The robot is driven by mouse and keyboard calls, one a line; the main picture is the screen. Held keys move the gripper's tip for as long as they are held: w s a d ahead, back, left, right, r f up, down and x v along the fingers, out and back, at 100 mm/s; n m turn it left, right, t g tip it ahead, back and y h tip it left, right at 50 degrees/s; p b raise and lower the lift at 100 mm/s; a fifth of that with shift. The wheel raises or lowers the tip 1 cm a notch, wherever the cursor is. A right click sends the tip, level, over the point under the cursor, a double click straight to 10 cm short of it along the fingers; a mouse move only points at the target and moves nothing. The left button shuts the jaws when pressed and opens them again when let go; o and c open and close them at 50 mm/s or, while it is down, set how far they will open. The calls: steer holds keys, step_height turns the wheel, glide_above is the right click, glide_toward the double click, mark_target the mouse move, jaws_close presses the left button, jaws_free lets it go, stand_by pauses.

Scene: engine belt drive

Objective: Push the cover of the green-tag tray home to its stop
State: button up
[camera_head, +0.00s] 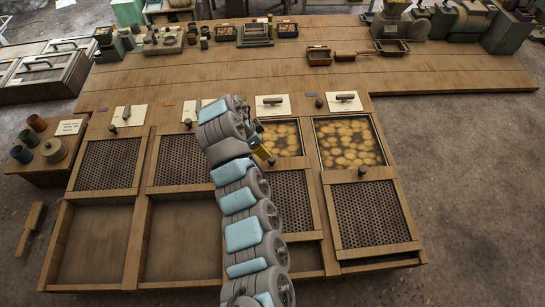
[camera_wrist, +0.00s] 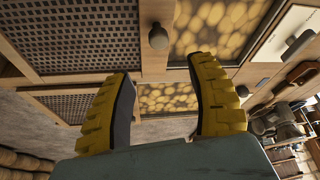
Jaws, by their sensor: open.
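Four trays sit side by side in the bench. The two right trays show round yellow pieces (camera_head: 347,142) behind their mesh covers; the third tray's mesh cover (camera_head: 290,200) is partly behind my arm, and the fourth's mesh cover (camera_head: 370,213) is in full view. The two left mesh covers (camera_head: 107,163) (camera_head: 180,160) lie at the back, with empty bays in front. I cannot make out a green tag. My gripper (camera_head: 264,145) is open over the third tray. In the wrist view, my gripper (camera_wrist: 160,67) has its yellow fingers apart, with a cover knob (camera_wrist: 158,37) beyond them, apparently untouched.
Pale plates with dark handles (camera_head: 343,100) line the back of the trays. A side stand with cups (camera_head: 37,123) is at left. Small bins (camera_head: 319,56) and machines (camera_head: 404,22) stand at the far side. The middle bench top is mostly clear.

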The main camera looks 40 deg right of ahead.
mark_target(272, 158)
steer(key=shift+p+x, duration=0.5)
steer(key=shift+x, duration=4.65)
jaws_close()
